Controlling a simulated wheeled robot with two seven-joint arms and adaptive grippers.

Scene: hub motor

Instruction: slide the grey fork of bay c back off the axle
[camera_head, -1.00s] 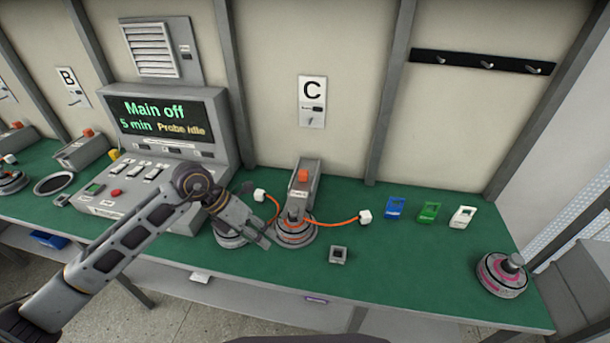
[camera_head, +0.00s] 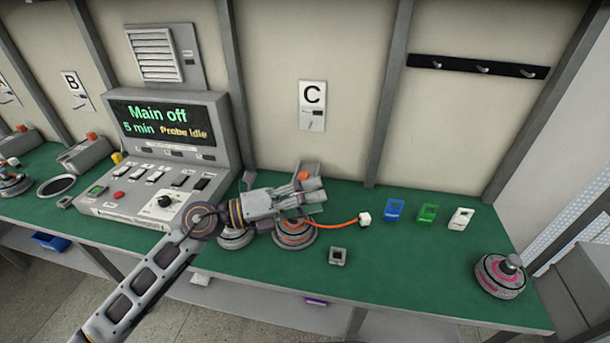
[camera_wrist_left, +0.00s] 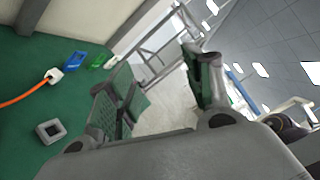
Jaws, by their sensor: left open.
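The grey fork of bay C (camera_head: 313,168), with an orange block (camera_head: 304,176) on it, stands below the C sign. My left gripper covers most of it. My right gripper is out of view.
An orange cable runs right to a white plug (camera_head: 364,219). A small grey square block (camera_head: 338,256) lies in front. A pink-marked motor (camera_head: 500,275) sits far right. The console (camera_head: 165,125) reads "Main off".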

